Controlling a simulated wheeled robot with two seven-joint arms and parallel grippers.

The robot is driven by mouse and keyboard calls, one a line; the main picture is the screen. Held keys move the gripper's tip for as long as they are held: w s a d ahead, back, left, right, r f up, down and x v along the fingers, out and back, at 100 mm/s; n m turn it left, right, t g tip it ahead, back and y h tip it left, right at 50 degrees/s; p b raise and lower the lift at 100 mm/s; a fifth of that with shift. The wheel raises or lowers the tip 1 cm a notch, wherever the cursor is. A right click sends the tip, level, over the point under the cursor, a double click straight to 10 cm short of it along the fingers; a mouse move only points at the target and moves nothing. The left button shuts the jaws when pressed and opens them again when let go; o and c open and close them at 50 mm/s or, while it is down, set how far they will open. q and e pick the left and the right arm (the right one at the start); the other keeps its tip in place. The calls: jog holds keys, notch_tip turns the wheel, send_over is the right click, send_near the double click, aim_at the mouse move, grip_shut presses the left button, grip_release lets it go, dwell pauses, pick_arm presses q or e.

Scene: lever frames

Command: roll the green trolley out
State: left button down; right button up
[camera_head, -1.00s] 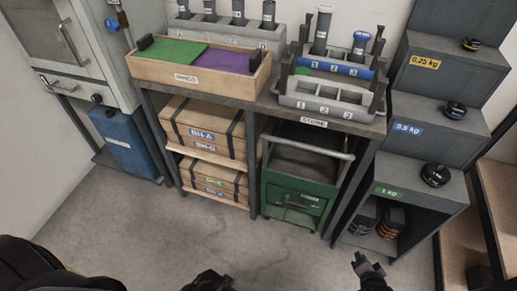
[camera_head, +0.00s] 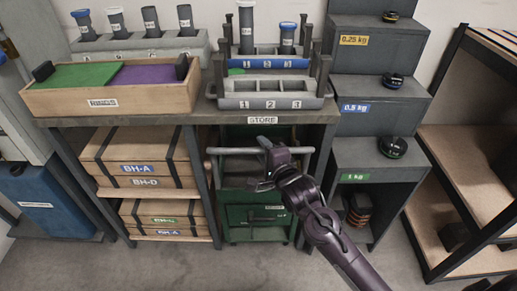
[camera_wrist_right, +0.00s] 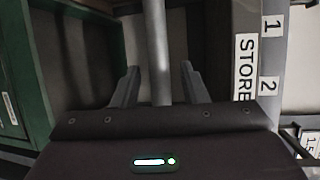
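The green trolley (camera_head: 240,232) stands under the bench, in the bay below the STORE label. Its pale grey handle bar (camera_head: 228,151) runs across the front near its top. My right gripper (camera_head: 264,167) is at the right part of this bar. In the right wrist view the bar (camera_wrist_right: 156,45) passes between my two open fingers (camera_wrist_right: 160,80), with a gap on each side. The trolley's green side (camera_wrist_right: 35,60) shows at the left there. My left gripper is out of view.
The bench (camera_head: 140,121) carries a wooden tray (camera_head: 115,100) and a grey rack (camera_head: 270,102). Strapped boxes (camera_head: 138,170) fill the bay left of the trolley. Grey stepped shelves (camera_head: 375,165) with weights stand at right. The floor (camera_head: 200,268) in front is clear.

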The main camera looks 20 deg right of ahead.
jog(key=shift+x, duration=1.15)
grip_shut()
